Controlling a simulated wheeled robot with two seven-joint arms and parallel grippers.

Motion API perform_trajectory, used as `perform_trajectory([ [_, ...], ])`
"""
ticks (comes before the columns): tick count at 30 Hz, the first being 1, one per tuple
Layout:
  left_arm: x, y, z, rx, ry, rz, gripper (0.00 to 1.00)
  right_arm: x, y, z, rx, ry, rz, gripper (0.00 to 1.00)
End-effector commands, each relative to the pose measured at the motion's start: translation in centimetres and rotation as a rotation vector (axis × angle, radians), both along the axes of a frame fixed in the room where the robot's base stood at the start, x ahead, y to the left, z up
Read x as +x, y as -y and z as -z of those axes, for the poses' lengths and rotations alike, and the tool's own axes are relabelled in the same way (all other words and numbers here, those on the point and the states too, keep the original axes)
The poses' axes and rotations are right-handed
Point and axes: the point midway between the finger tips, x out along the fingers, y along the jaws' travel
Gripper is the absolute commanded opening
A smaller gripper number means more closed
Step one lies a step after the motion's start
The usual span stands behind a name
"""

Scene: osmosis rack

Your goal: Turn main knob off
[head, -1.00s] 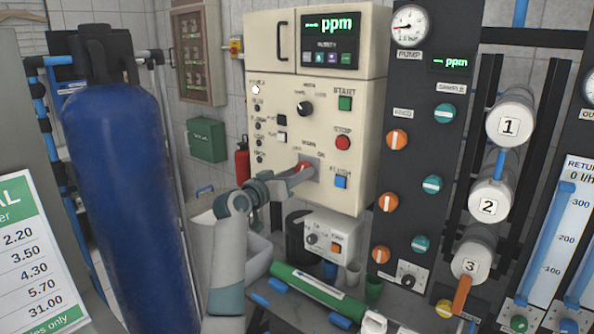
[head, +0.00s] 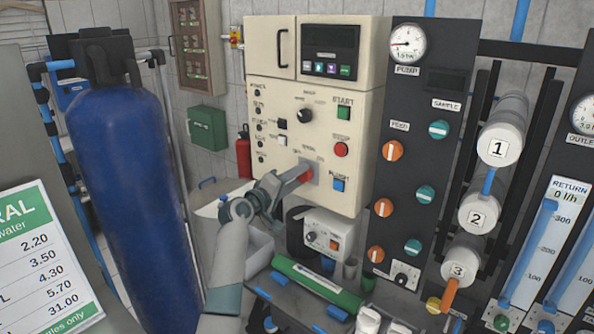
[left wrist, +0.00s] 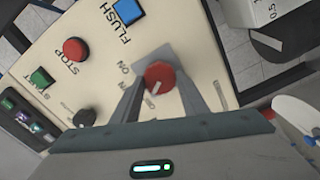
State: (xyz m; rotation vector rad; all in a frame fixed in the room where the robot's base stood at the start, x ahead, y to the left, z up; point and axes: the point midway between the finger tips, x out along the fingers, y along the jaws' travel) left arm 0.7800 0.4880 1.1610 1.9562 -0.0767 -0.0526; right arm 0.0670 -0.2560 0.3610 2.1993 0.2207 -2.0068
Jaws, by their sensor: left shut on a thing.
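The red main knob (head: 306,175) sits on a grey plate low on the front of the cream control panel (head: 330,130). My left gripper (head: 294,182) reaches it from the lower left and is shut on it. In the left wrist view the knob (left wrist: 157,74) lies between the two fingers, with its white mark visible. Part of an "ON" label shows beside the plate, and the knob's far side is partly covered. The panel display (head: 330,38) is dark. My right gripper is not in view.
A green START button (head: 344,113), a red STOP button (head: 341,149) and a blue FLUSH button (head: 338,184) are close to the knob. A small control box (head: 327,231) is below the panel. A large blue tank (head: 125,180) stands at left.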

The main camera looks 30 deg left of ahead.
Motion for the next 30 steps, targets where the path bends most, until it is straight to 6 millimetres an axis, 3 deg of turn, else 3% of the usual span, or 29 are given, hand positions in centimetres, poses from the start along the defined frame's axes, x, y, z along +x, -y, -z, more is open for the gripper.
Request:
perform_trajectory([
  [9,0.0,-0.1,-0.1,-0.169,-0.013,-0.002,0.17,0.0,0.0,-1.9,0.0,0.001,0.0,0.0],
  [26,0.0,-0.1,0.0,-0.207,-0.015,-0.002,0.17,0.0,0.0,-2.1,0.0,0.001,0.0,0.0],
  [27,0.0,-0.1,0.0,-0.207,-0.015,-0.002,0.49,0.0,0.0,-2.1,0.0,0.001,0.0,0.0],
  [28,0.0,-0.1,0.0,-0.207,-0.015,-0.002,0.56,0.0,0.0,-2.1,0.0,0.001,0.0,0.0],
  [30,0.0,-0.1,0.0,-0.206,-0.015,-0.002,0.59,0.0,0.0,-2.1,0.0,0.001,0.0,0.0],
])
